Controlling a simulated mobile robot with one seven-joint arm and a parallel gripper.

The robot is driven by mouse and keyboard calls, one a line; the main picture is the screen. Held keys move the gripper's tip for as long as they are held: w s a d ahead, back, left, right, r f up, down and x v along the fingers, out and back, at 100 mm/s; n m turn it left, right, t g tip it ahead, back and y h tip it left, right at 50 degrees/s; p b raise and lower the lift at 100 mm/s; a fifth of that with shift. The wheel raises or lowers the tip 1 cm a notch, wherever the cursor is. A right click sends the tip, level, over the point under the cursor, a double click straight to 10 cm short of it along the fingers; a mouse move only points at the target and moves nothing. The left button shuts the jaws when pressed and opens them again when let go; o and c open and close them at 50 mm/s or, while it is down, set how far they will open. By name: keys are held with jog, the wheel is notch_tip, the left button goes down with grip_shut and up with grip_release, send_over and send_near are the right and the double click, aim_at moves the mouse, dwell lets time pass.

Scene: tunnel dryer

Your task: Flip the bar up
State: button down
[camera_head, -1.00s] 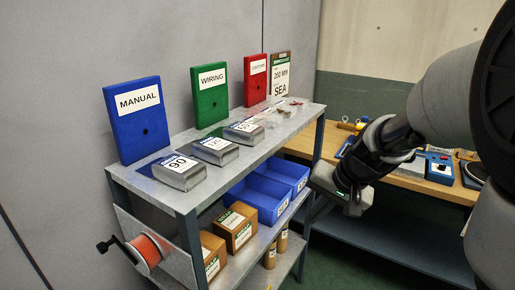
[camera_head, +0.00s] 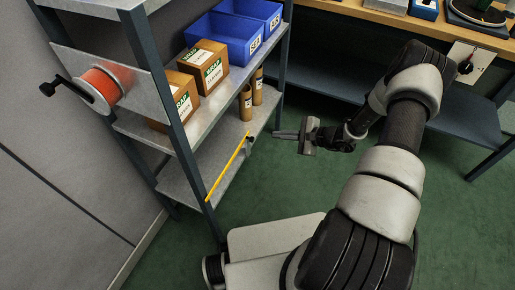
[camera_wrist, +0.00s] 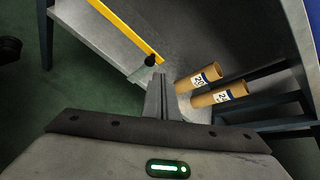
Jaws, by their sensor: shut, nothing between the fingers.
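A yellow bar (camera_head: 226,168) slants along the front of the shelf rack's lowest shelf, its upper right end at a dark knob or pivot (camera_head: 250,139). In the wrist view the bar (camera_wrist: 127,29) runs from the top left down to the black knob (camera_wrist: 150,61). My gripper (camera_head: 276,134) is shut and empty, just right of the knob in the head view. In the wrist view its fingertips (camera_wrist: 158,76) point at the bottom shelf, close to the knob. I cannot tell whether they touch it.
The bottom shelf (camera_head: 222,160) bears two brown tubes (camera_head: 251,95) near the bar's knob. Boxes and blue bins (camera_head: 226,36) sit on the shelf above. A cable reel (camera_head: 100,88) juts from the left side. Green floor (camera_head: 300,190) is free around my gripper.

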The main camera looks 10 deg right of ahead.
notch_tip(320, 180, down, 9)
jog(key=m+t+b, duration=0.1)
jog(key=m+t, duration=0.1)
jog(key=m, duration=0.1)
jog(key=shift+s+d+r+h, duration=0.2)
jog(key=shift+s+d+h, duration=0.15)
jog(key=shift+s+h, duration=0.1)
jog(key=b+x, duration=0.3)
jog(key=x, duration=0.7)
jog(key=shift+s+a+r, duration=0.2)
jog(key=shift+a+r, duration=0.05)
jog(key=shift+r, duration=0.35)
jog(key=shift+s+a+r, duration=0.2)
jog(key=shift+a+r, duration=0.1)
jog(key=shift+r, duration=0.3)
jog(key=shift+s+a+r, duration=0.2)
jog(key=shift+a+r, duration=0.05)
jog(key=shift+r, duration=0.35)
